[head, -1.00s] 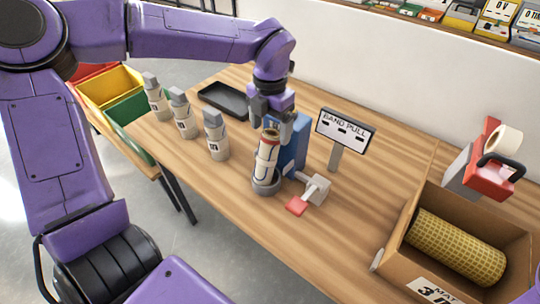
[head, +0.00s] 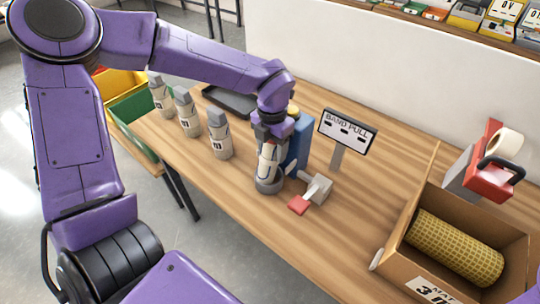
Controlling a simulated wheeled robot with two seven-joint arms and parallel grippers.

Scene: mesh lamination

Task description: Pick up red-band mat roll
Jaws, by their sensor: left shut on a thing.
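A pale roll with dark lines (head: 267,162) stands upright in a grey round cup (head: 268,186) on the table, beside a blue block. Its upper end is hidden by my left gripper (head: 268,142), so no red band shows on it now. My left gripper comes down from above and is shut on the roll's upper part. The roll's lower end is still in the cup. My right gripper is not in view.
The blue block (head: 300,140) and a BAND PULL sign (head: 347,132) stand close behind. A red-ended lever (head: 300,204) lies right of the cup. Three capped bottles (head: 220,138) stand left. An open carton (head: 405,215) with a yellow mesh roll (head: 455,247) and a tape dispenser (head: 487,180) are right.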

